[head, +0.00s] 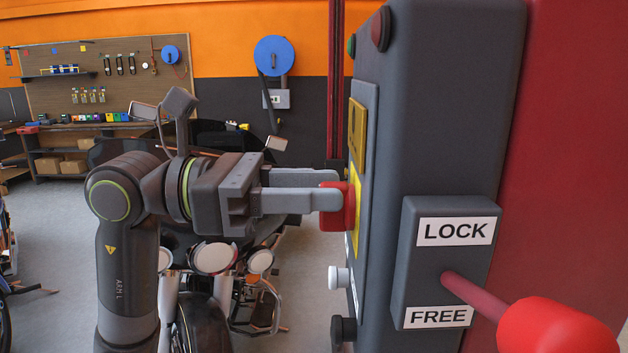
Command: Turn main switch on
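The main switch (335,220) looks like a red knob on a yellow plate (357,200), on the side face of the grey control box (445,110). I see that face at a steep angle, so the switch's position marks are hidden. My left gripper (332,191) reaches in from the left, level with the knob. One finger lies on the near side of the red knob and the other on its far side, and they appear closed on it. The near finger covers part of the knob. My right gripper is not in view.
A LOCK/FREE block (450,265) with a red ball-ended lever (555,328) juts out at the lower right. Green and red buttons (380,28) sit high on the box, and a white knob (338,278) and black knob (342,330) low. A motorcycle (205,310) stands behind my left arm.

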